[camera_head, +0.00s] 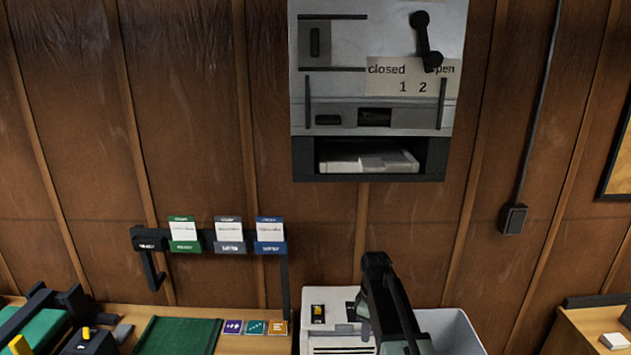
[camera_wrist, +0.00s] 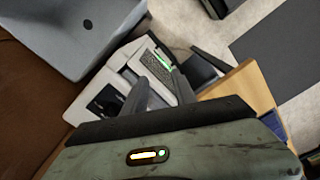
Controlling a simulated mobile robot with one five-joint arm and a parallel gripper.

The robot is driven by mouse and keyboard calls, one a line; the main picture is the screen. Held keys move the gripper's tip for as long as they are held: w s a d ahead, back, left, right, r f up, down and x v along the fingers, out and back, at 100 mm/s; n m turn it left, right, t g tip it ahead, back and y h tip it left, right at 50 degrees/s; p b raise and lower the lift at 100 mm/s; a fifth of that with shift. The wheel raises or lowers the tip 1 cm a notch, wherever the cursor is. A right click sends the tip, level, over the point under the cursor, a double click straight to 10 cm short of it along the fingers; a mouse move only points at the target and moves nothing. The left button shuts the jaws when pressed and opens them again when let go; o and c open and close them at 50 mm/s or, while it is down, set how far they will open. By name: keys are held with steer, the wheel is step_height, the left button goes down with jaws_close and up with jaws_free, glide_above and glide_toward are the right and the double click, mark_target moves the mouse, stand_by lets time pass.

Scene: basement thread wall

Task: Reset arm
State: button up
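My gripper (camera_wrist: 159,74) shows in the wrist view with its two dark fingers apart and nothing between them. Behind the fingers is a white machine (camera_wrist: 85,98) with dark recesses on top. In the head view my dark arm stands upright in front of the white machine (camera_head: 312,335) and the grey bin, at the bottom centre. The fingertips cannot be made out there. I cannot tell whether the fingers touch the machine.
A grey open bin (camera_head: 455,330) stands right of the machine. A wall unit (camera_head: 375,85) labelled closed/open hangs above. A rail (camera_head: 205,240) with three cards is on the wall left. A wooden desk (camera_head: 130,318) holds a green mat (camera_head: 178,336) and small tiles (camera_head: 254,328).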

steer(key=s+f+m+b, duration=0.7)
steer(key=s+m, duration=0.5)
steer(key=s, duration=0.2)
steer(key=shift+s+d+f+b, duration=0.3)
steer(key=shift+d+f, duration=0.15)
steer(key=shift+f, duration=0.25)
